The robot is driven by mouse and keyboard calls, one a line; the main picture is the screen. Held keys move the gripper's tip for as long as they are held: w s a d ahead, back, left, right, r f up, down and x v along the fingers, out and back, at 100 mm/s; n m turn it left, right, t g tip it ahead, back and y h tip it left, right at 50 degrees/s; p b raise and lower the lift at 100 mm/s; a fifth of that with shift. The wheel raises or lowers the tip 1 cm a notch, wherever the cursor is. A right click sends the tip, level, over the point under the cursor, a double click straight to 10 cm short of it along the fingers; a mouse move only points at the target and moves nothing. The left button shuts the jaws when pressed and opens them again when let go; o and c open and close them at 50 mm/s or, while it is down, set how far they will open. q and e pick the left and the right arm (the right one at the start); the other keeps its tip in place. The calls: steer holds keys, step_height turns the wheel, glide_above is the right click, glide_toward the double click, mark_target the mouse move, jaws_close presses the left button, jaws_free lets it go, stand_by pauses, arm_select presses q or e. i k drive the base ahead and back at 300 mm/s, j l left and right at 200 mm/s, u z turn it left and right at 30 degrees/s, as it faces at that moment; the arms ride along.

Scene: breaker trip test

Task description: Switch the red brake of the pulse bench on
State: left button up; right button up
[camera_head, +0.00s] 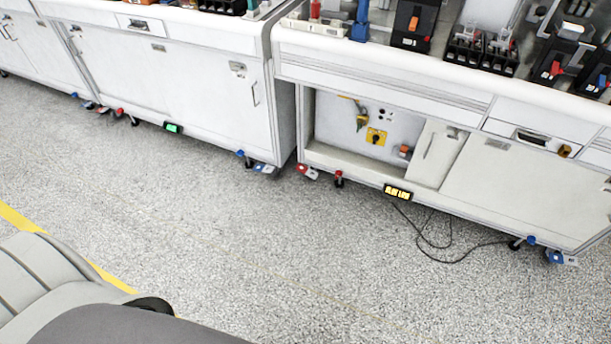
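Two white wheeled benches stand side by side, the left bench (165,85) and the right bench (375,85). I cannot read which is the pulse bench. The right bench has a red brake (338,174) on its left caster, with a red-and-white tag (307,172) beside it, and a blue brake (530,241) on its right caster. The left bench has a red brake (119,112) and a blue brake (240,153) at its casters. The brakes are too small to tell whether they are on or off. Neither of my grippers is in view.
A yellow-lit display (397,192) sits on the right bench's lower edge; a green display (173,128) is on the left bench. A dark cable (430,240) loops on the floor before the right bench. The speckled floor (240,240) is otherwise mostly clear.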

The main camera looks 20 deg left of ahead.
mark_target(307, 171)
steer(key=i+j, duration=0.1)
steer(key=i, duration=0.45)
steer(key=i+j+u, duration=0.15)
steer(key=i, duration=0.45)
